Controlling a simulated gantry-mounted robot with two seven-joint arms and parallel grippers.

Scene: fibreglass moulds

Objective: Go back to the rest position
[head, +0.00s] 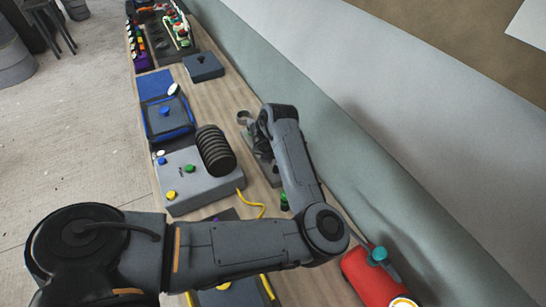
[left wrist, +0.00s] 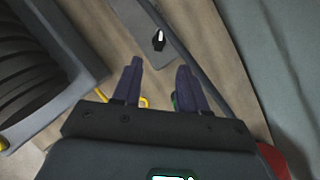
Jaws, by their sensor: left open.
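My left arm comes in from the left of the head view and bends back over the wooden bench (head: 222,97). Its wrist is above the bench's right side, and the gripper itself is mostly hidden there. In the left wrist view my left gripper (left wrist: 158,75) has its two dark fingers apart with nothing between them. Past the fingertips lies a grey plate with a black knob (left wrist: 158,40) that has a white mark. I cannot tell whether the fingers touch anything. My right gripper is in neither view.
Left of my wrist stands a grey box (head: 192,188) with a black ribbed cylinder (head: 215,150). Behind it is a blue-edged box (head: 168,118). A red cylinder (head: 372,278) is at the lower right. A grey-green wall panel (head: 400,215) borders the bench's right side.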

